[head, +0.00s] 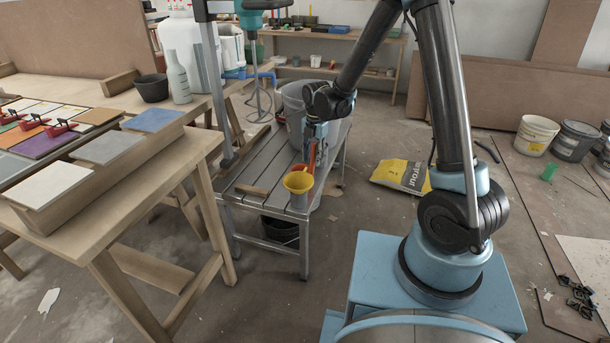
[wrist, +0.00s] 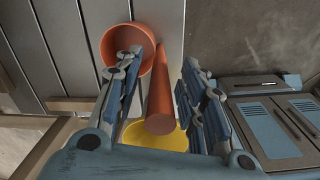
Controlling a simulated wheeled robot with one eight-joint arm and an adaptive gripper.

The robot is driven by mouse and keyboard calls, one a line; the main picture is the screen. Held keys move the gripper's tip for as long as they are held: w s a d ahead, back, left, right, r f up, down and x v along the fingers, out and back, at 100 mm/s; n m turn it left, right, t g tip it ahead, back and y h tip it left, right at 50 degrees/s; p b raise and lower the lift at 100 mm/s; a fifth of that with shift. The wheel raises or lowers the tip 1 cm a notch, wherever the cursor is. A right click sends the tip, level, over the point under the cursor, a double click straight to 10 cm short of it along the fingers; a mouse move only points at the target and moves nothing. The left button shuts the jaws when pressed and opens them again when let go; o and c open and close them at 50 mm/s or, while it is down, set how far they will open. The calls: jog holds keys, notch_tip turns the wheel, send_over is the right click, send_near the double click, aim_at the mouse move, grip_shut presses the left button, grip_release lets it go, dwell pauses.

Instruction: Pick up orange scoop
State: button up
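The orange scoop (wrist: 113,43) lies at the upper left of the wrist view, its round bowl against the slatted metal bench. Its handle (wrist: 160,97) runs toward the camera between the two fingers of my gripper (wrist: 166,72). The fingers are apart, with a visible gap between the handle and the right finger; whether the left finger touches the scoop I cannot tell. In the head view the orange scoop (head: 311,156) shows as a small strip below my gripper (head: 317,138), partly hidden by it.
A yellow funnel-shaped vessel (head: 298,182) is close to the scoop at the bench end and also shows in the wrist view (wrist: 152,135). A grey bucket (head: 294,112) stands behind on the bench (head: 247,177). A wooden table (head: 160,165) with tiles is left. A yellow bag (head: 402,174) lies right.

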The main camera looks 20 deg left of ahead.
grip_shut()
